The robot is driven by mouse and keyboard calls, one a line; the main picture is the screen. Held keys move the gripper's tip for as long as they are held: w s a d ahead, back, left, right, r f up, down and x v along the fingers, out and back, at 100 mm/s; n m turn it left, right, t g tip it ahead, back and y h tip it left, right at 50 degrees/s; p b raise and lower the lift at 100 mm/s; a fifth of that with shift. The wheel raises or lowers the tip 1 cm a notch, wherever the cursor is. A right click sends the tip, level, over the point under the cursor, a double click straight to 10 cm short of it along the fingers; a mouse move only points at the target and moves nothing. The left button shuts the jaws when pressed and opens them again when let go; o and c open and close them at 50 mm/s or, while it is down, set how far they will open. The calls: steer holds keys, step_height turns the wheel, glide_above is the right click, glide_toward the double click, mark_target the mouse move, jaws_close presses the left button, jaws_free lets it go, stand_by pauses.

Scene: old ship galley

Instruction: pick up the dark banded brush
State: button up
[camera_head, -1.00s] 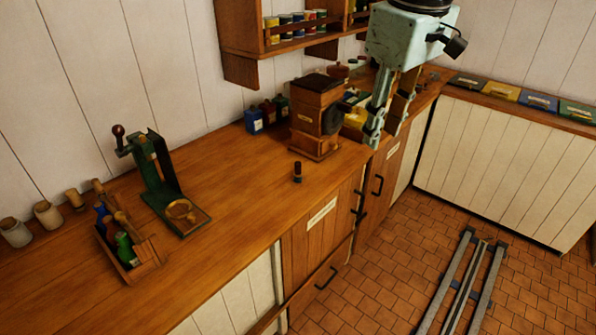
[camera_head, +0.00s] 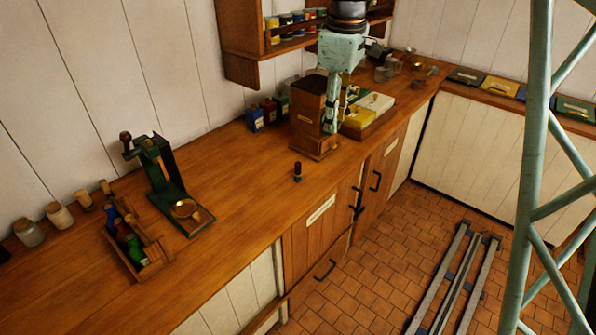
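A small dark upright piece with a lighter band (camera_head: 297,172) stands alone on the wooden counter, near its front edge. It looks like the dark banded brush, but it is too small to make out bristles. My gripper (camera_head: 336,125) is pale green and points down, behind and to the right of it, in front of the wooden box-shaped mill. It is apart from the brush and holds nothing visible. Its fingers are seen nearly edge-on, with a narrow gap between them; they look open.
The wooden mill (camera_head: 307,103) stands close beside my gripper, with a yellow-and-white box (camera_head: 372,106) to its right. A green press (camera_head: 165,180) and a wooden caddy of bottles (camera_head: 152,262) stand at left. A wall shelf (camera_head: 243,50) hangs above. The counter around the brush is clear.

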steer(key=w+a+f+n+p, duration=0.35)
steer(key=w+a+f, duration=0.25)
steer(key=w, duration=0.2)
steer(key=n+g+p, duration=0.1)
steer(key=n+p, duration=0.2)
steer(key=p, duration=0.1)
glide_above(298, 164)
step_height(298, 164, down, 8)
steer(key=shift+w+a+f+m, duration=0.2)
steer(key=shift+w+m, duration=0.05)
steer(key=shift+w, duration=0.1)
steer(key=shift+f, duration=0.15)
steer(key=shift+f, duration=4.15)
steer(key=shift+f, duration=0.15)
steer(key=shift+s+d+f+p, duration=0.1)
steer(key=shift+s+f+p, duration=0.1)
steer(key=shift+f, duration=0.55)
steer(key=shift+s+d+f+p, duration=0.1)
steer(key=shift+f+p, duration=0.1)
steer(key=shift+f, duration=0.5)
steer(key=shift+w+f, duration=0.1)
steer(key=shift+f, duration=0.9)
